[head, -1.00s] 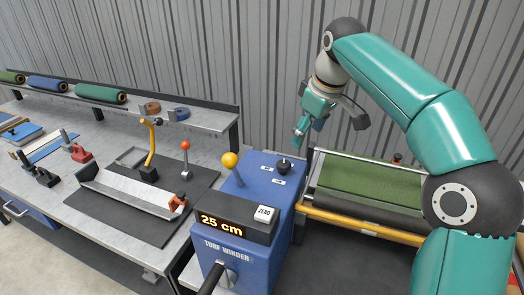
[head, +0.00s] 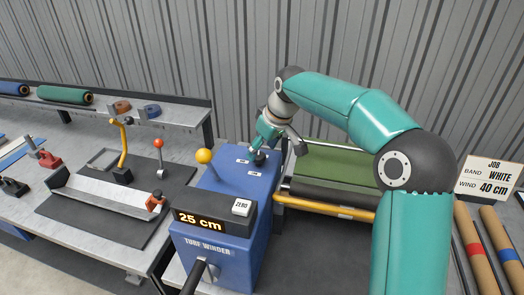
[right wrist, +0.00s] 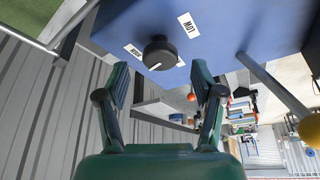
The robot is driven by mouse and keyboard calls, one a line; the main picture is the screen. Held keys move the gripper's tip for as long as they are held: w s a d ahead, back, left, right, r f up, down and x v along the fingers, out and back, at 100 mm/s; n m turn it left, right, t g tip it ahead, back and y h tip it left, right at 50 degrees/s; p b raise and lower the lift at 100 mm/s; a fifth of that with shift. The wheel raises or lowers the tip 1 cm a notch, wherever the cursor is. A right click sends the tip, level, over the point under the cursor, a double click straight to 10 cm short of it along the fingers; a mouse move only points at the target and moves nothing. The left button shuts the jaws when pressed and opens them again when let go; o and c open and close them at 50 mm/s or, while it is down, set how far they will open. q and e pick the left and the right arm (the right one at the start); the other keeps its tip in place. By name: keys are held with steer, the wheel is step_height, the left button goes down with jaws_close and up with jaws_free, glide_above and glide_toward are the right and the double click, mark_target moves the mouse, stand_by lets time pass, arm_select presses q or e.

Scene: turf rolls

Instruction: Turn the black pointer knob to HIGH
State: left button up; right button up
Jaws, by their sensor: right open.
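The black pointer knob (head: 260,158) stands on top of the blue turf winder (head: 208,242). In the right wrist view the knob (right wrist: 160,52) lies just ahead of the fingers, between a white LOW label (right wrist: 188,25) and a white label that seems to read HIGH (right wrist: 133,50). My right gripper (head: 262,143) is close above the knob in the head view. In the wrist view my right gripper (right wrist: 160,80) is open, with nothing between its fingers. My left gripper is not in view.
A yellow ball-topped lever (head: 204,156) stands left of the knob. The winder display (head: 200,220) reads 25 cm, beside a ZERO button (head: 241,207). Green turf (head: 335,165) lies on the rollers at right. A job sign (head: 487,178) reads WHITE, 40 cm.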

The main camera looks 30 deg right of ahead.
mark_target(260, 158)
steer(key=shift+x, duration=1.35)
steer(key=shift+c, duration=0.3)
steer(key=c, duration=1)
steer(key=shift+c, duration=0.3)
